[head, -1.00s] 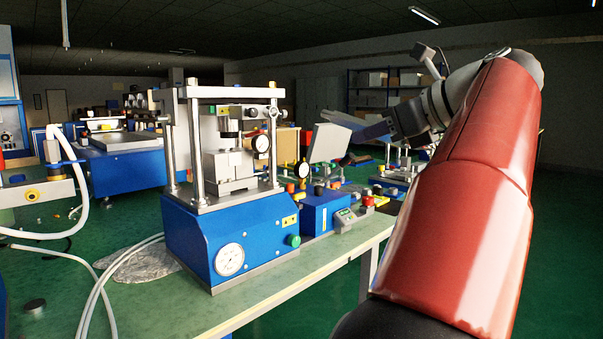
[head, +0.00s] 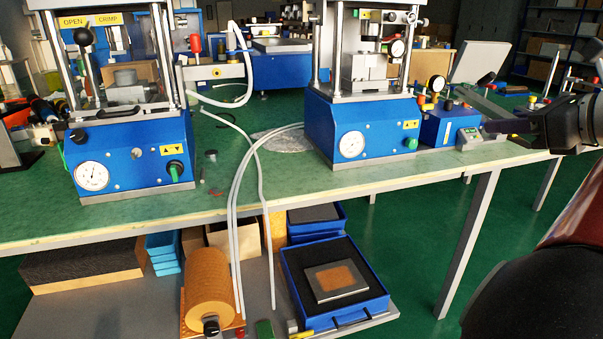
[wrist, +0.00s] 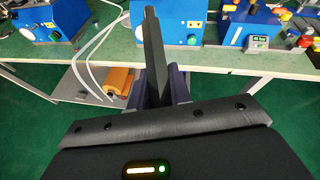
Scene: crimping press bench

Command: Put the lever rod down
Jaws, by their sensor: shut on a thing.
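The lever rod (wrist: 153,50) is a long dark grey bar. In the wrist view it stands out from between the fingers of my gripper (wrist: 163,85), which is shut on it. The rod points away over the bench (wrist: 120,50), and its far end overlaps the blue press base in the picture. In the head view my gripper (head: 515,125) is at the right edge, past the bench's right part. A grey bar there is probably the same rod, but it blends with the parts behind. I cannot tell its height above the bench.
Two blue presses stand on the bench, one at left (head: 130,160) and one at centre (head: 360,130). Pale hoses (head: 238,190) hang over the front edge between them. A low shelf holds a blue foam-lined case (head: 375,290) and an orange roll (head: 208,285).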

